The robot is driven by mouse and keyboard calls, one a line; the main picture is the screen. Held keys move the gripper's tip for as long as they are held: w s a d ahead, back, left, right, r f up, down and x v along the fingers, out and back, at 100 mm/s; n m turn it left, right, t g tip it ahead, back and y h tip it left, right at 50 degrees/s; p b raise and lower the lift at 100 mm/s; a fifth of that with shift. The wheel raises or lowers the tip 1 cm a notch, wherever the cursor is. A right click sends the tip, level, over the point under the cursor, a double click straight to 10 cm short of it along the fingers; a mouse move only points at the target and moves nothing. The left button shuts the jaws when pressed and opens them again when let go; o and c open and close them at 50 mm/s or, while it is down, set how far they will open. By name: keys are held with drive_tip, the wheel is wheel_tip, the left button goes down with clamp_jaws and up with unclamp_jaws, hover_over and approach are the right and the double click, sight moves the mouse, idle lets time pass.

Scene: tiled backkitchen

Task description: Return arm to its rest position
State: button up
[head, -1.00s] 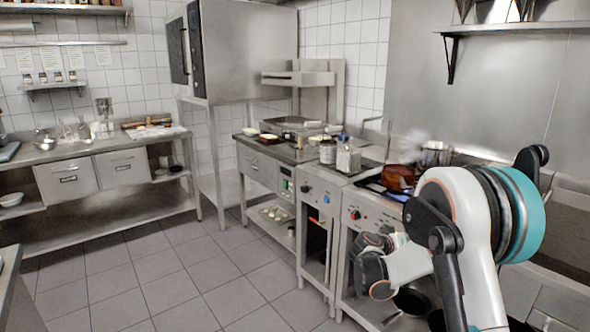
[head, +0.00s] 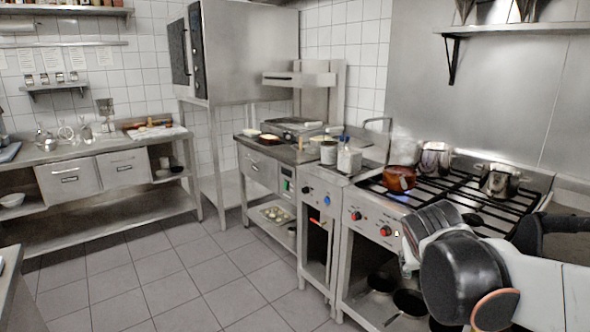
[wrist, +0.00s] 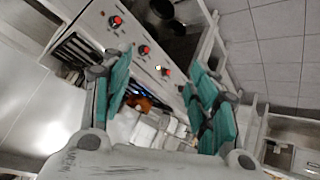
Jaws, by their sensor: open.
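My arm (head: 470,270) is at the lower right of the head view, in front of the stove. My gripper (wrist: 150,78) shows in the wrist view with its two teal-padded fingers spread wide apart. Nothing is held between the fingers. Beyond them, the stove front with red knobs and an orange-brown pot show tilted in the wrist view. I cannot make out the fingers clearly in the head view.
The stove (head: 455,195) carries a brown pot (head: 399,178) and steel pots (head: 500,180) close behind my arm. Pans (head: 408,302) sit on its lower shelf. A counter with jars stands left of it. The tiled floor (head: 190,275) at left is clear.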

drive_tip(key=s+a+f+y, duration=0.2)
drive_tip(key=s+a, duration=0.2)
drive_tip(key=s, duration=0.5)
drive_tip(key=s+a+f+n+y, duration=0.1)
drive_tip(key=s+a, duration=0.3)
drive_tip(key=s, duration=0.5)
drive_tip(key=shift+f+y, duration=0.4)
drive_tip(key=shift+y, duration=0.2)
